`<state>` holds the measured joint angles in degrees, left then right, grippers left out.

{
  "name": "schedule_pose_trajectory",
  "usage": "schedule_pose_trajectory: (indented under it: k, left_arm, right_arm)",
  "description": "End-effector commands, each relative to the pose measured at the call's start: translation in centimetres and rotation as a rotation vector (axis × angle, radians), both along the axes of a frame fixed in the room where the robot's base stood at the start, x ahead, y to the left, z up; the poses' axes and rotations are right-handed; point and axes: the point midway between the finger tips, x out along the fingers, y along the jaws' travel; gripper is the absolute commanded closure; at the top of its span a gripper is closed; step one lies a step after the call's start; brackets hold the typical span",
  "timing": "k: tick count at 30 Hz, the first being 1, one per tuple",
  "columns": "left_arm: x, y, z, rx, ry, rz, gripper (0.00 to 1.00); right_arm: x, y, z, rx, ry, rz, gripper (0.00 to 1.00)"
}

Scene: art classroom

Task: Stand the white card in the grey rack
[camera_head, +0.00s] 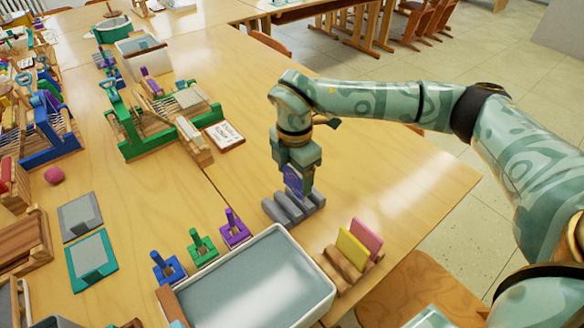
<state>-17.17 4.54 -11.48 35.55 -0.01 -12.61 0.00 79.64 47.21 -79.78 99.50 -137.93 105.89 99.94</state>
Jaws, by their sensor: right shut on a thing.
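The grey rack (271,209) is a small slotted block on the wooden table, behind the big grey tray. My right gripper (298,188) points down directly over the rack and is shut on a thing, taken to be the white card. The card is mostly hidden by the fingers, and I cannot make out its white face. A blue patch with a reddish mark shows between the fingers. I cannot tell whether the card's lower edge is in a slot or just above the rack. My left gripper is not in view.
A wooden rack (335,265) holds a yellow card (353,250) and a pink card (368,237). The large grey tray (325,280) stands in front. Purple (233,235), green (202,255) and blue (166,270) holders stand left of it. Table right of the grey rack is clear.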

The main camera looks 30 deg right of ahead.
Motion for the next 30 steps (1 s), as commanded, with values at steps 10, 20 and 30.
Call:
schedule_pose_trajectory:
  k: [10, 20, 30]
  left_arm:
    - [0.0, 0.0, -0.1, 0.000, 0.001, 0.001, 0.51]
    - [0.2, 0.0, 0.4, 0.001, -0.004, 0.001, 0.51]
    - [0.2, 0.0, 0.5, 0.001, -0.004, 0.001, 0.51]
  right_arm:
    - [0.0, 0.0, -0.3, 0.000, -0.001, 0.001, 0.49]
    - [-0.1, 0.0, -0.4, 0.000, 0.000, 0.001, 0.49]
    - [-0.1, 0.0, -0.4, 0.000, 0.000, 0.001, 0.49]
